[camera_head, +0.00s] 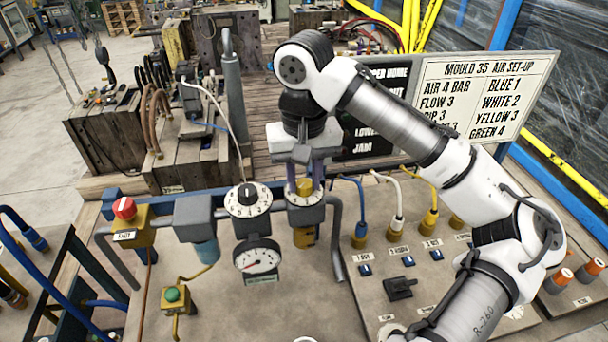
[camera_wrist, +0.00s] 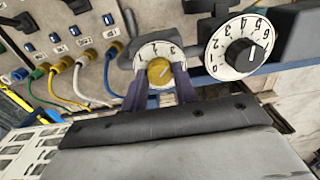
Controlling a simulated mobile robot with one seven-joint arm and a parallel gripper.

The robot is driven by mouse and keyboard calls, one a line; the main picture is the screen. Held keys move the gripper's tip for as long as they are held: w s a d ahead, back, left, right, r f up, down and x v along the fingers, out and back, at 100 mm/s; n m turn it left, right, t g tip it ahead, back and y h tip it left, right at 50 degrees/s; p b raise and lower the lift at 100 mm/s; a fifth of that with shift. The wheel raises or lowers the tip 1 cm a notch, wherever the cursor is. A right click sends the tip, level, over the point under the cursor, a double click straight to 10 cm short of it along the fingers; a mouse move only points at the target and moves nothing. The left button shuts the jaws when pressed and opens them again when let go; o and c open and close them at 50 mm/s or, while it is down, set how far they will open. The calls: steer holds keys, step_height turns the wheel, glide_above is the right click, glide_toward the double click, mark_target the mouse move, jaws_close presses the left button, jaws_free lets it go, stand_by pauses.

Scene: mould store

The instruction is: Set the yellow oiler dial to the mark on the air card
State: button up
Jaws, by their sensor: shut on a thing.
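The yellow oiler dial (camera_head: 304,187) sits on top of a grey block with a white scale ring, right of the black dial. My gripper (camera_head: 305,178) points down over it, with one finger on each side, shut on the dial. In the wrist view the yellow dial (camera_wrist: 159,71) is between the fingertips (camera_wrist: 160,76), its white scale (camera_wrist: 148,50) partly hidden; its setting is too small to read surely. The air card (camera_head: 485,95) reads MOULD 35, AIR 4 BAR, FLOW 3, then a line ending "IP 3"; my arm covers part of it.
A black dial (camera_head: 248,198) with a numbered white ring stands close left of my gripper; a pressure gauge (camera_head: 257,258) is below it. A red knob (camera_head: 124,208) is further left. Blue, white and yellow hoses (camera_head: 430,215) rise to the right. A grey pipe (camera_head: 337,240) runs close beside.

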mark_target(304, 183)
steer(key=o, duration=1)
steer(key=shift+c, duration=0.2)
step_height(304, 183, up, 14)
steer(key=b, duration=0.1)
steer(key=shift+f, duration=0.1)
